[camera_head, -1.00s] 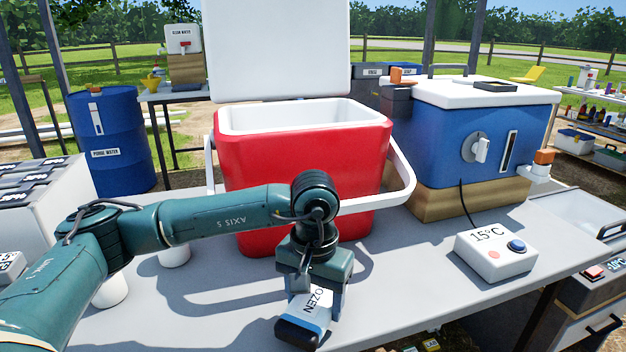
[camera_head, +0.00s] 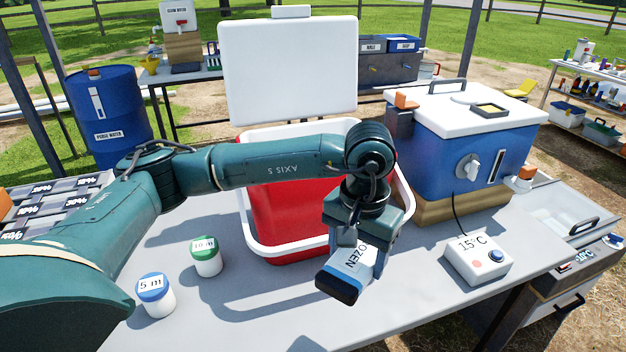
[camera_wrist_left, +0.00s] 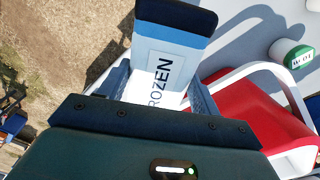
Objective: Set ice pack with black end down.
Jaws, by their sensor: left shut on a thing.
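The ice pack (camera_head: 352,267) is white and blue with a dark end and a "FROZEN" label, partly hidden by the fingers. My left gripper (camera_head: 358,240) is shut on it and holds it tilted, dark end toward the lower left, above the front of the grey table. In the left wrist view the ice pack (camera_wrist_left: 172,45) sits between the fingers (camera_wrist_left: 165,88), its dark end at the top. My right gripper is not in view.
An open red cooler (camera_head: 285,215) stands behind the gripper, its white handle lowered at the front. Two lidded jars, blue (camera_head: 155,295) and green (camera_head: 206,256), stand left on the table (camera_head: 240,318). A 15°C box (camera_head: 478,258) and blue cooler (camera_head: 455,140) are at right.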

